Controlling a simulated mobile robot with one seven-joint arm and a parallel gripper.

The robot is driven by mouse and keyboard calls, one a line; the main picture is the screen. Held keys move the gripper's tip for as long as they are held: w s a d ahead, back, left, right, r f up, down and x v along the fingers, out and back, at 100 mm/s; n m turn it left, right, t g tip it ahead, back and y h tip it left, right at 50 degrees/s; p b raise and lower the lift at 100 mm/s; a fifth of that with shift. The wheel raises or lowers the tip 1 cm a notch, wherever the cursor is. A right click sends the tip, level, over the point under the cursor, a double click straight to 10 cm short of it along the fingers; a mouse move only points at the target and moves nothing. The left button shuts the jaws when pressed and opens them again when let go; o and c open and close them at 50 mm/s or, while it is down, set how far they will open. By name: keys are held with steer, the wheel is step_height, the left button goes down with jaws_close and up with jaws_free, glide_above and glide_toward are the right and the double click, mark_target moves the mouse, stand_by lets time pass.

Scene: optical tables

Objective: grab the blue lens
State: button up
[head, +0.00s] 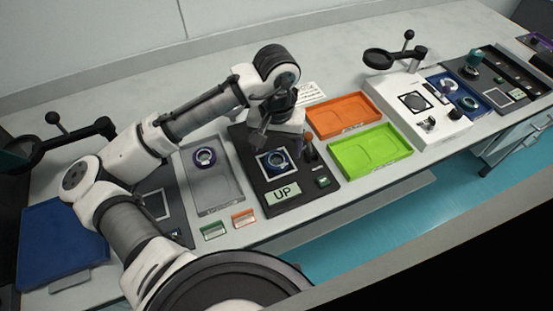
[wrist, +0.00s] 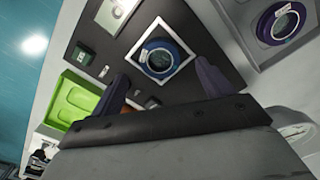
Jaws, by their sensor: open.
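The blue lens (wrist: 162,58) is a round blue ring with a small white label, lying in a white square outline on the black board (wrist: 205,45). In the head view the ring (head: 274,163) shows just below my gripper (head: 284,142), above the "UP" label. In the wrist view my gripper (wrist: 164,82) is open, with its two dark fingers apart and pointing toward the board, one on each side of the ring's lower part. Nothing is between the fingers that I can see as held. Whether the fingers touch the ring or the board I cannot tell.
A second, purple-blue ring (head: 204,158) sits on the grey tray (head: 221,190) to the left. A short dark post (head: 308,147) stands close to my gripper's right side. Orange (head: 344,115) and green (head: 370,150) trays lie to the right. A white instrument (head: 425,120) stands farther right.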

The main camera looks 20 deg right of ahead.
step_height(320, 180, down, 4)
steer(key=shift+f+p, duration=0.1)
steer(key=shift+p, duration=0.2)
steer(key=shift+c, duration=0.5)
